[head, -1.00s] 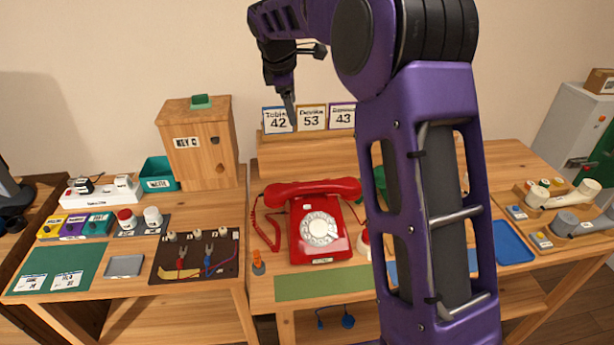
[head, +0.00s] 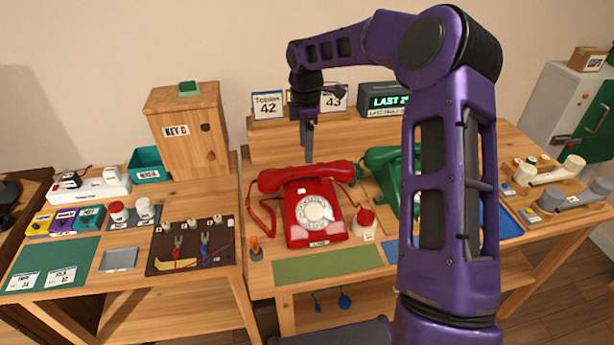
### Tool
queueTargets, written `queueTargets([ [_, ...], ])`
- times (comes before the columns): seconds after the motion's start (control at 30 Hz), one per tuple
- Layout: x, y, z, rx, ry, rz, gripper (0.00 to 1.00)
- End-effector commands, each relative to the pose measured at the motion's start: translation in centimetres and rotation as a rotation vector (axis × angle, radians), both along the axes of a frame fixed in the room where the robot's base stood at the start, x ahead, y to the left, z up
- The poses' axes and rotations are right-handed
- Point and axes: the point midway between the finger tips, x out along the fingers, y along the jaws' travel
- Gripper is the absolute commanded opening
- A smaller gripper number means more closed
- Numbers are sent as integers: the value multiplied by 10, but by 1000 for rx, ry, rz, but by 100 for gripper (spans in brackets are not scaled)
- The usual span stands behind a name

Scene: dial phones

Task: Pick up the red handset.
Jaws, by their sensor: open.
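The red handset (head: 305,176) lies across the cradle of the red dial phone (head: 316,217) on the middle table. Its coiled cord hangs at the left side. My gripper (head: 309,155) is open and points down just above and behind the middle of the handset. It looks empty. I cannot tell the exact gap between the fingertips and the handset.
A green phone (head: 395,180) stands to the right, partly hidden by my arm. A red-topped bell-like piece (head: 365,220) sits between the phones. Number cards (head: 267,105) stand on a wooden riser behind. A green mat (head: 328,265) lies in front. A wooden key box (head: 187,130) is at left.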

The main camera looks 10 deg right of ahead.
Motion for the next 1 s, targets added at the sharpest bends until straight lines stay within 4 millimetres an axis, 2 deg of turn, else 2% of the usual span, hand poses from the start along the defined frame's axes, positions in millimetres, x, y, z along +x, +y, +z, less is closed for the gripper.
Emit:
queueTargets([
  [0.1,0,0,-17,1,2,0,75],
  [0.37,-1,0,-32,1,2,0,75],
  [0.67,-2,-2,-73,1,2,0,75],
  [0.9,-2,-2,-76,0,-1,0,75],
  [0.93,-2,-2,-76,0,-1,0,73],
  [1.0,-2,-2,-76,0,-1,0,61],
])
